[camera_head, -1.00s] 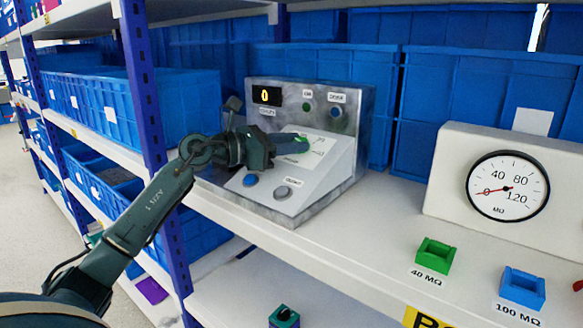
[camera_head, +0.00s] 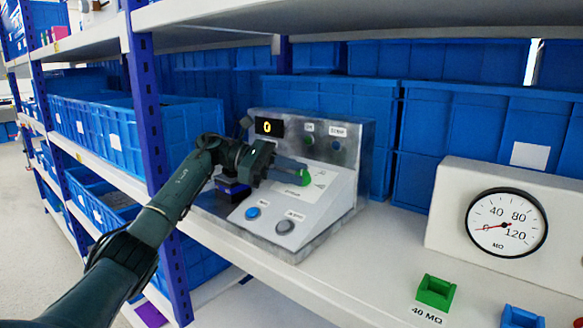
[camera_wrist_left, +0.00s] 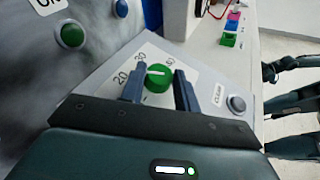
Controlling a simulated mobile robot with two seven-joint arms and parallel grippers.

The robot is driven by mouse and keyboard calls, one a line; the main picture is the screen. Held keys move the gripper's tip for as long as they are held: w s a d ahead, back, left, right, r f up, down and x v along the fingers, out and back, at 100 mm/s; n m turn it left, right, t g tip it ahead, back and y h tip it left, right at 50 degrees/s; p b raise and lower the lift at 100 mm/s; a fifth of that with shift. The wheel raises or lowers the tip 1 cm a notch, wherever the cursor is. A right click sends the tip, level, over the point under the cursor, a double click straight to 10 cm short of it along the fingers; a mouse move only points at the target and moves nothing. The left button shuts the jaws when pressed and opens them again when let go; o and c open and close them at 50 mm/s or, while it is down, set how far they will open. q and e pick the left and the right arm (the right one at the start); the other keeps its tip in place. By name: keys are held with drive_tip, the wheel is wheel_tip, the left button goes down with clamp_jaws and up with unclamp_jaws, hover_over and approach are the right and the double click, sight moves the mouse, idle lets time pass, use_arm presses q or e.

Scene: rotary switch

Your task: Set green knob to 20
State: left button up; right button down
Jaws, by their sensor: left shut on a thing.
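The green knob (camera_wrist_left: 158,77) sits on the white sloped panel (camera_head: 318,212) of a grey control box. In the left wrist view it lies between the two blue fingers of my left gripper (camera_wrist_left: 160,88), which is shut on it. A white line crosses the knob's top. Printed numbers 20, 30 and 40 (camera_wrist_left: 170,62) stand around it; I cannot tell which one the line marks. In the head view the knob (camera_head: 305,178) shows just beyond the fingertips. The box's small display (camera_head: 269,126) reads 0.
A blue button (camera_head: 252,213) and a grey button (camera_head: 285,226) sit low on the panel. A white gauge (camera_head: 506,222) and a green block (camera_head: 435,291) stand to the right. Blue bins (camera_head: 455,140) line the back. Dark arm parts (camera_wrist_left: 295,100) show in the wrist view's right.

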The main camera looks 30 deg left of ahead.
sight(292, 185)
idle(0.5)
use_arm(q)
drive_tip(key=o, duration=1)
drive_tip(key=shift+c, duration=0.2)
wheel_tip(292, 185, up, 10)
